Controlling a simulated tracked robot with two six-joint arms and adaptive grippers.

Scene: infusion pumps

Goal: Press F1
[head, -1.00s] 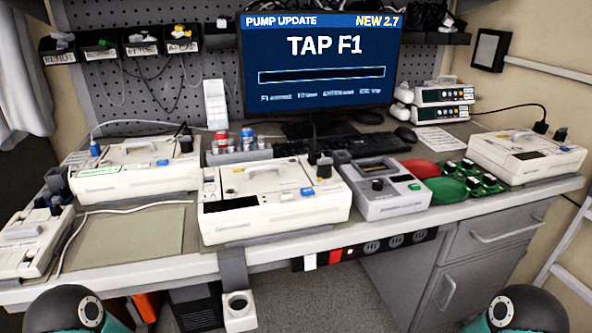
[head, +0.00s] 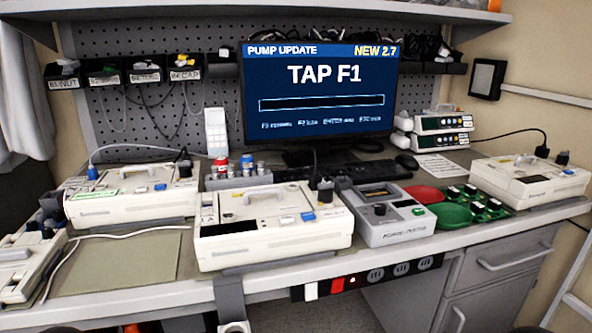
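The monitor (head: 318,95) at the back centre is on. Its blue screen reads "PUMP UPDATE", "NEW 2.7" and "TAP F1", with an empty bar and small key labels below. A black keyboard (head: 372,171) lies on the bench below the monitor. The front centre pump and its plugs hide part of it, and single keys, F1 among them, are too small to make out. Neither of my grippers is in the head view.
A large white pump (head: 272,226) stands in front of the keyboard, with a grey tester (head: 392,214) to its right. A mouse (head: 407,162) lies right of the keyboard. A bare mat (head: 120,262) lies front left.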

